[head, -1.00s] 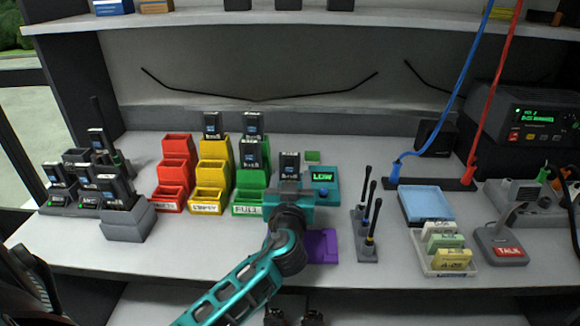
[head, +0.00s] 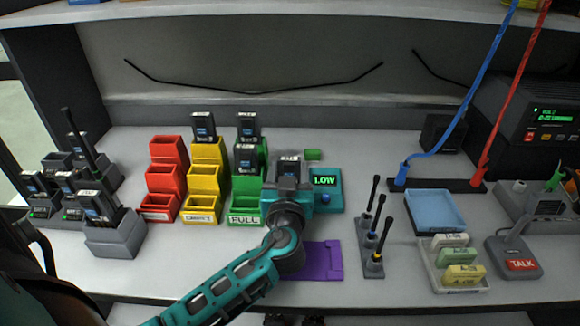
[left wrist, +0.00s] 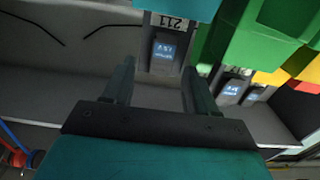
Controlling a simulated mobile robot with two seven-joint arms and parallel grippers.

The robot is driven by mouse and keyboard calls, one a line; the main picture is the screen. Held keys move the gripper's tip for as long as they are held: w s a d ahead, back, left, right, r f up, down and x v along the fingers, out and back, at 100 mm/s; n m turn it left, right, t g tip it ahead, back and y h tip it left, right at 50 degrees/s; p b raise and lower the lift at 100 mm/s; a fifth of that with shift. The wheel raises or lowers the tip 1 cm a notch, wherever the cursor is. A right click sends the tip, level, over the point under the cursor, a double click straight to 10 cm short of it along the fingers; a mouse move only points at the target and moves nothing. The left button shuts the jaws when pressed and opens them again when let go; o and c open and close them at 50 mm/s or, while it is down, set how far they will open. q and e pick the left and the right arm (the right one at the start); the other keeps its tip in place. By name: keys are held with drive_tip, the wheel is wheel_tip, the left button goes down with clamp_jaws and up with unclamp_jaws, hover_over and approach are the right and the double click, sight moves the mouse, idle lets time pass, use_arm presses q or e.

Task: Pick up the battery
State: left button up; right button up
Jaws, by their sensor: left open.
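A dark battery (head: 290,158) stands upright in the teal tester (head: 327,200), whose green display reads LOW. The battery also shows in the left wrist view (left wrist: 165,45), with a pale label reading 211 and a small lit screen. My left gripper (head: 288,180) is open right in front of the battery and partly hides it in the head view. In the left wrist view the two fingers of the left gripper (left wrist: 160,85) lie to either side of the battery's line, with a gap between them. I cannot tell whether they touch it. My right gripper is not in view.
Green bins (head: 246,208) marked FULL, holding batteries, stand close left of the tester, with yellow bins (head: 203,205) and red bins (head: 160,205) beyond. A purple mat (head: 322,262) lies in front. An antenna stand (head: 373,262) stands to the right.

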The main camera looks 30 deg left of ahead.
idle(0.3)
use_arm(q)
drive_tip(key=shift+r, duration=0.1)
clamp_jaws()
